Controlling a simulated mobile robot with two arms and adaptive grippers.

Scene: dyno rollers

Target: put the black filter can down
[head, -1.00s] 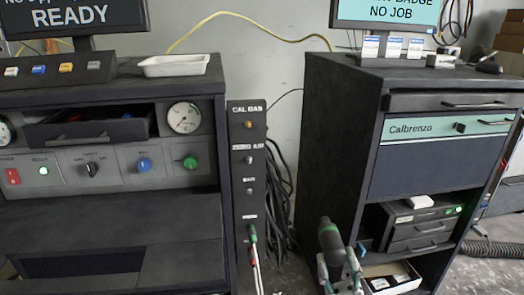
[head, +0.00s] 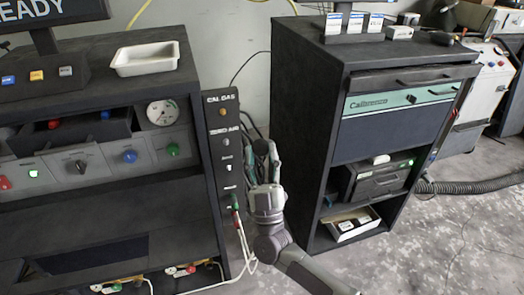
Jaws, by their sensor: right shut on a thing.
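My right gripper (head: 262,162) is in the middle of the head view, with its arm coming up from the lower right. Its fingers point up and away, in the gap between the left bench and the right cabinet. It is shut on the black filter can (head: 261,148), a dark shape between the fingers. The can is mostly hidden and hard to tell from the dark hoses and panel behind it. My left gripper is not in view.
A white tray (head: 146,58) lies on the left bench top. The gas panel (head: 222,135) stands just left of my gripper. The right cabinet (head: 305,120) has a lower shelf with an open box (head: 352,225). A ribbed hose (head: 480,185) lies on the floor.

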